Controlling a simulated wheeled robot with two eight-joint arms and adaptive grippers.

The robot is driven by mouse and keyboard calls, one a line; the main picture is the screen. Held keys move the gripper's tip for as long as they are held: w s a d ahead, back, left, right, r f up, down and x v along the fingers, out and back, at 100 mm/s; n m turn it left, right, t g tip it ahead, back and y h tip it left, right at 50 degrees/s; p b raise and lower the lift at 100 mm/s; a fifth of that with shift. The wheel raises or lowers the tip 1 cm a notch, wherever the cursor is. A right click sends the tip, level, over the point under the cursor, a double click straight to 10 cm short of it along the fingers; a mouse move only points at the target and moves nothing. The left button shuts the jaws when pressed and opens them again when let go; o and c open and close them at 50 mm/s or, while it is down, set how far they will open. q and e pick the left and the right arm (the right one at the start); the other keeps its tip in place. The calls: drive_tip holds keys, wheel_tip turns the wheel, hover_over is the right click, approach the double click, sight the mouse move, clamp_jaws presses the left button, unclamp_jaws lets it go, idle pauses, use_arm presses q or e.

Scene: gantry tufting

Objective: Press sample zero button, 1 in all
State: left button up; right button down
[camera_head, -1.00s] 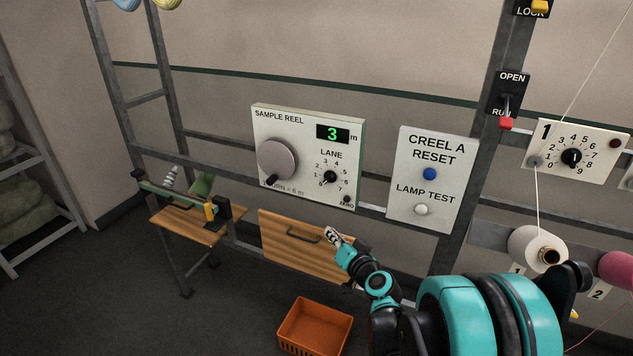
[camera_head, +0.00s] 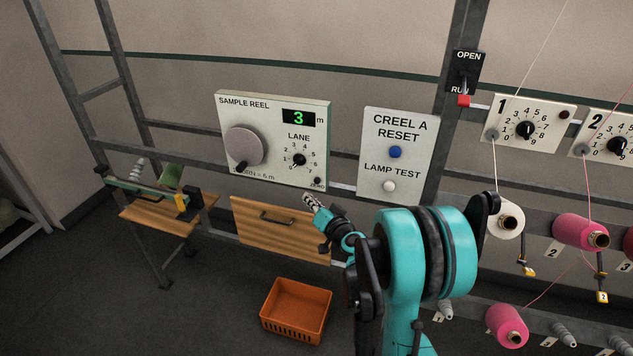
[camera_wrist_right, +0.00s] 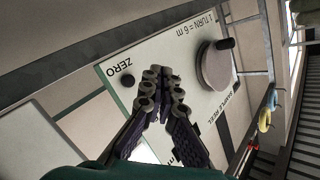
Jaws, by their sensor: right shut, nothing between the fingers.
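The sample reel panel (camera_head: 272,118) is a white box with a grey crank disc, a green "3 m" display and a lane dial. Its small dark zero button (camera_head: 318,181) sits at the lower right corner, labelled ZERO. In the right wrist view the zero button (camera_wrist_right: 127,79) shows to the left of the fingertips. My right gripper (camera_head: 311,200) is just below the panel's lower right corner, apart from the button in the head view. In the right wrist view my right gripper (camera_wrist_right: 163,75) is shut and empty. My left gripper is not in view.
The Creel A reset panel (camera_head: 369,168) with blue and white buttons is right of the reel panel. A wooden drawer front (camera_head: 260,235) and an orange crate (camera_head: 295,309) are below. Yarn cones and numbered dials (camera_head: 526,130) fill the right side.

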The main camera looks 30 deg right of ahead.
drive_tip(key=shift+w+d, duration=0.8)
drive_tip(key=shift+d, duration=0.15)
drive_tip(key=shift+w+d, duration=0.75)
drive_tip(key=shift+d, duration=0.2)
drive_tip(key=shift+w+d, duration=0.1)
drive_tip(key=shift+w+d+b, duration=0.2)
drive_tip(key=shift+b, duration=0.1)
drive_tip(key=shift+w+d, duration=0.3)
drive_tip(key=shift+d, duration=0.05)
idle(0.7)
drive_tip(key=shift+s+a, duration=0.1)
idle(0.3)
drive_tip(key=shift+s+a+b, duration=0.35)
drive_tip(key=shift+s+a, duration=0.15)
drive_tip(key=shift+a, duration=0.1)
drive_tip(key=shift+s+a+b, duration=0.35)
drive_tip(key=shift+s+a, duration=1.3)
drive_tip(key=shift+a, duration=0.25)
